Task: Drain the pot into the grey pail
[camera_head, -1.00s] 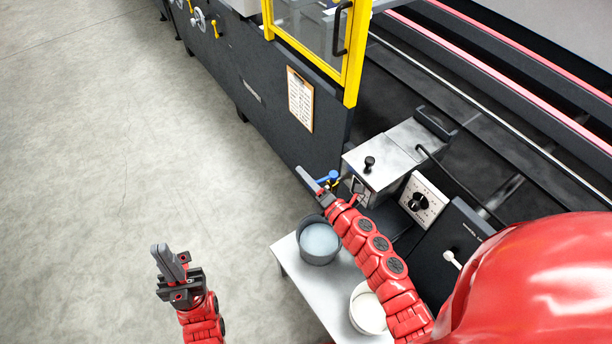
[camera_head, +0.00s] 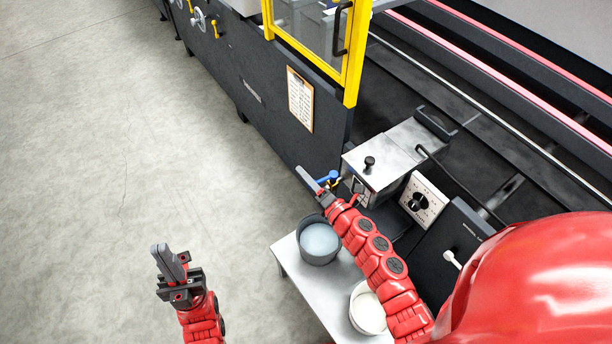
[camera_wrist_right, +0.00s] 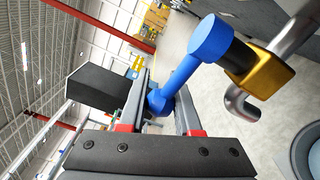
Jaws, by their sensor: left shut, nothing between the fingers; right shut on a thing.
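The pot is a metal box (camera_head: 385,165) with a black knob on its lid, at the machine's side. Its valve has a blue handle (camera_head: 330,177); the right wrist view shows the handle (camera_wrist_right: 183,75), a brass body (camera_wrist_right: 262,72) and a bent metal spout (camera_wrist_right: 243,105). My right gripper (camera_head: 312,184) is shut on the blue handle, between its fingers in the wrist view (camera_wrist_right: 164,92). No stream shows at the spout there. The grey pail (camera_head: 318,260) stands below, pale inside; its rim shows in the wrist view (camera_wrist_right: 297,150). My left gripper (camera_head: 168,260) is shut and empty, over the floor.
The pail stands on a light low table (camera_head: 296,268). A white round container (camera_head: 367,312) stands on it, partly behind my right arm. A dial panel (camera_head: 424,199) is right of the pot. A yellow-framed guard (camera_head: 355,60) is beyond it. The floor at left is clear.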

